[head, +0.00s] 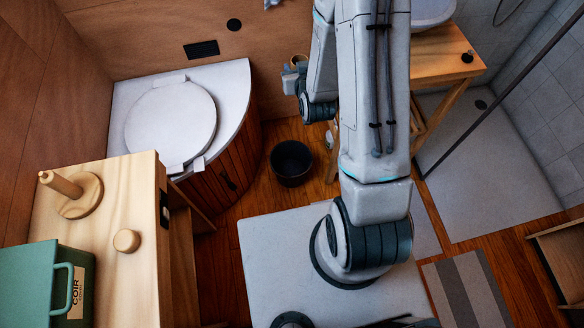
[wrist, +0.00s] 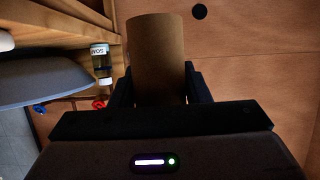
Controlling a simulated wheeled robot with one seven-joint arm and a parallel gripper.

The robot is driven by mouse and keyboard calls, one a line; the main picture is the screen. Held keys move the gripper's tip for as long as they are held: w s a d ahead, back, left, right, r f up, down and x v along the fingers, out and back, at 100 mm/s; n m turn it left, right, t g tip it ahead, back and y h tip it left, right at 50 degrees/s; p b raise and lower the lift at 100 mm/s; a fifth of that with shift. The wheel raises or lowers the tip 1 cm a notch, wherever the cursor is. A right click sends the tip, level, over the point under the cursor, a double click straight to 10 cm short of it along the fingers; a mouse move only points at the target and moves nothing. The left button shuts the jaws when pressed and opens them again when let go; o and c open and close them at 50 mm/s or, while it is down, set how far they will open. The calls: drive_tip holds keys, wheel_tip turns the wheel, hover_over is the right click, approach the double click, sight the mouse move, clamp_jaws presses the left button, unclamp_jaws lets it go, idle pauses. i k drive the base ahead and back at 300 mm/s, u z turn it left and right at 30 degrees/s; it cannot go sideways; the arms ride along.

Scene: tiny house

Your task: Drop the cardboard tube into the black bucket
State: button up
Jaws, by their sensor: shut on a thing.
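The brown cardboard tube (wrist: 158,50) is between the fingers of my gripper (wrist: 160,93) in the wrist view, and the gripper is shut on it. In the head view, the end of my gripper (head: 294,76) is partly hidden by my arm, and the tan tube (head: 299,59) shows just above it. The black bucket (head: 291,163) stands upright on the wooden floor in the head view, below the gripper in the picture. It looks empty, and the tube is apart from it.
A white toilet (head: 172,122) with a wooden front is left of the bucket. A wooden washstand (head: 440,53) is to the right. A light wooden cabinet (head: 120,190) with a green COIR box (head: 45,285) is at front left. The wrist view shows a soap bottle (wrist: 101,62).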

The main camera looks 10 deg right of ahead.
sight(294, 170)
drive_tip(key=u, duration=1.4)
drive_tip(key=k, duration=1.35)
drive_tip(key=z, duration=0.35)
drive_tip(key=i, duration=1.65)
